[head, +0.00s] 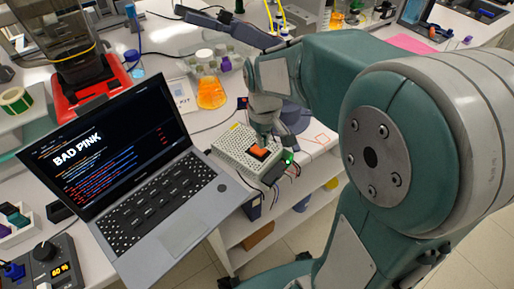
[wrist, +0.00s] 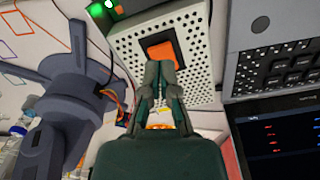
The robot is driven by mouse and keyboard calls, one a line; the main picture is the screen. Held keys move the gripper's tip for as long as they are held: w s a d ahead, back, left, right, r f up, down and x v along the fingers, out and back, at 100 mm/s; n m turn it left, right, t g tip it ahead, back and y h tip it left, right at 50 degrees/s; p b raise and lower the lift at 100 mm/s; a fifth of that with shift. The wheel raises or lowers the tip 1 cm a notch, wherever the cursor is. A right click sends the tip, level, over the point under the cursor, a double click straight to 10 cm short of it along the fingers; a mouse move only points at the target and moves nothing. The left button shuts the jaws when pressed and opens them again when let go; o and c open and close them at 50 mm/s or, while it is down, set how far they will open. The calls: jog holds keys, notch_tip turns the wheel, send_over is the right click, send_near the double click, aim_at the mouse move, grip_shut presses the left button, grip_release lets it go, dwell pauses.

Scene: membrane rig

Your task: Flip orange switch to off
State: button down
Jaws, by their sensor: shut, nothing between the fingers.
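The orange switch (head: 259,153) sits in a black frame on top of a white perforated power box (head: 232,150) in the head view. In the wrist view the orange switch (wrist: 163,52) shows just beyond my fingertips, on the perforated box (wrist: 197,88). My gripper (wrist: 160,66) is shut and empty, with its tips over the near part of the switch. I cannot tell whether the tips touch it. In the head view my gripper (head: 265,138) points down at the switch. A green light (head: 288,157) glows at the box's corner.
An open laptop (head: 167,210) reading "BAD PINK" stands left of the box. A flask of orange liquid (head: 211,95) stands behind it. A dark blue-grey stand (wrist: 72,85) is left of the box in the wrist view. Wires (head: 291,171) hang at the box's right side.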

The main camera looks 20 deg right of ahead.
aim_at(263, 152)
jog(key=shift+f, duration=1.4)
dwell(0.7)
jog(key=shift+r, duration=3.5)
jog(key=s+r+m+t, duration=0.1)
jog(key=s+r+t, duration=0.1)
jog(key=s, duration=0.5)
jog(key=s+r+m+t, duration=0.2)
jog(key=s+r+t, duration=0.1)
jog(key=s, duration=0.4)
jog(key=shift+r+m+t, duration=0.15)
jog(key=shift+m+t, duration=0.15)
